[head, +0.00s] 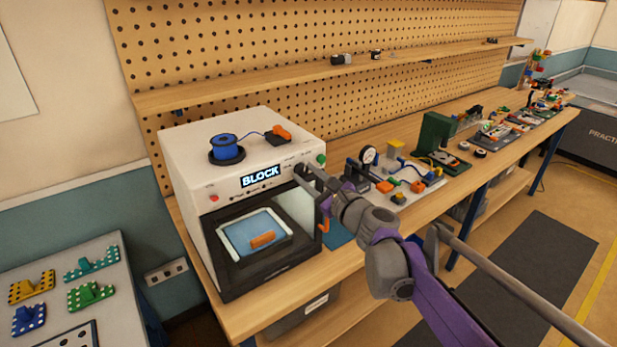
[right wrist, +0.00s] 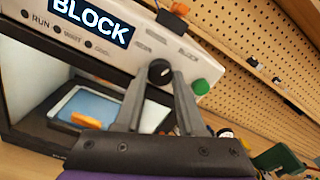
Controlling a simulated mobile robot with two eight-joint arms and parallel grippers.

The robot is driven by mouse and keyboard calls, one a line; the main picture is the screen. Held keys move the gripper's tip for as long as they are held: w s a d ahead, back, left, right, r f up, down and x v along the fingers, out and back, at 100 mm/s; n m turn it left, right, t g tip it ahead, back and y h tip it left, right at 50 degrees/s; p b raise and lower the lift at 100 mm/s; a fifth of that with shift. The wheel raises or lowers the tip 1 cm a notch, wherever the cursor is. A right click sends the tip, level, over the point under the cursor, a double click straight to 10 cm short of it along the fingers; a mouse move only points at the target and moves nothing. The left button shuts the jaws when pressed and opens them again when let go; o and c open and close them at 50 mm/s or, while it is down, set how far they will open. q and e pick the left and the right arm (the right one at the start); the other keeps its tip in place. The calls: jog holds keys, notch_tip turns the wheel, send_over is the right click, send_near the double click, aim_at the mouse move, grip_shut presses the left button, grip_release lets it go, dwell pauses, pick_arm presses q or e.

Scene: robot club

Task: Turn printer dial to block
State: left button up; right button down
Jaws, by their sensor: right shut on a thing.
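The white printer (head: 185,155) stands on the wooden bench, and its display (head: 261,177) reads BLOCK; the same word shows on the display in the right wrist view (right wrist: 92,20). The black dial (right wrist: 160,72) sits on the front panel, between the display and a green button (right wrist: 201,87). My right gripper (head: 303,173) reaches the panel from the right and is shut on the dial, with one finger on each side of it in the right wrist view (right wrist: 162,82). The fingers largely hide the dial in the head view. My left gripper is not in view.
An orange piece (head: 262,239) lies on the light plate inside the printer's chamber. A blue spool (head: 226,147) sits on top of the printer. Several small parts and a gauge (head: 369,155) stand on the bench to the right. A pegboard with a shelf (head: 300,77) is behind.

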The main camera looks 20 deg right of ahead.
jog(key=shift+m, duration=0.9)
jog(key=c, duration=0.5)
grip_release()
jog(key=b+v, duration=0.1)
jog(key=v, duration=1)
jog(key=shift+a, duration=0.1)
